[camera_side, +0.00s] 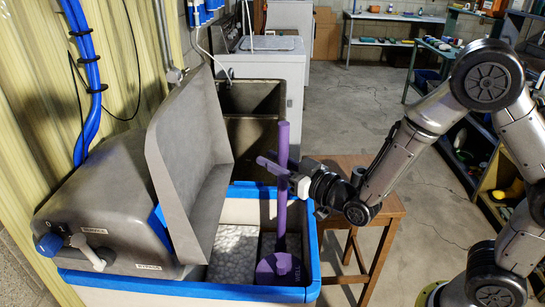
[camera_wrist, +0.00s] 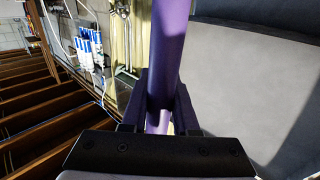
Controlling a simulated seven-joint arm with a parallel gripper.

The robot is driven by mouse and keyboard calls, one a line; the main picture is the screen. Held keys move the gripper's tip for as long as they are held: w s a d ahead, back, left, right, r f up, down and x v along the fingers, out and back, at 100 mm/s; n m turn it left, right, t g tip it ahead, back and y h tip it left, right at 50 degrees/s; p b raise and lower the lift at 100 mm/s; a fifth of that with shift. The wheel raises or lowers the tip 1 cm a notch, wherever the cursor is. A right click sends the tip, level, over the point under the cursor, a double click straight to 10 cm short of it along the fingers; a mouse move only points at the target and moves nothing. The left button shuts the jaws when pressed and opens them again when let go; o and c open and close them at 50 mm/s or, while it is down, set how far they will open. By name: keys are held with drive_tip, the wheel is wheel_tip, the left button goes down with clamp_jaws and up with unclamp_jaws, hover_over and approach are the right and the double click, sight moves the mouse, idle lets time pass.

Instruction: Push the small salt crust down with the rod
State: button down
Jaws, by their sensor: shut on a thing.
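My gripper (camera_side: 282,172) is shut on a purple rod (camera_side: 283,140) above the front part of the open salt tank. The rod stands about upright. Its lower end reaches down into the tank, in front of or beside a round purple cap (camera_side: 279,270) with lettering; I cannot tell whether they touch. White grainy salt (camera_side: 234,250) lies in the tank left of the rod. I cannot pick out a separate small crust. In the wrist view, the rod (camera_wrist: 168,45) passes between the dark fingers of my gripper (camera_wrist: 158,112); the salt is out of view there.
The tank's blue rim (camera_side: 313,255) surrounds the opening. The raised grey lid (camera_side: 188,160) stands close on the left. A brown wooden table (camera_side: 375,212) is under my forearm. A grey sink (camera_side: 250,110) stands behind the tank.

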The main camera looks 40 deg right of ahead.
drive_tip(key=shift+f, duration=0.75)
drive_tip(key=shift+f, duration=1.3)
wheel_tip(320, 180, up, 24)
idle(0.9)
idle(0.9)
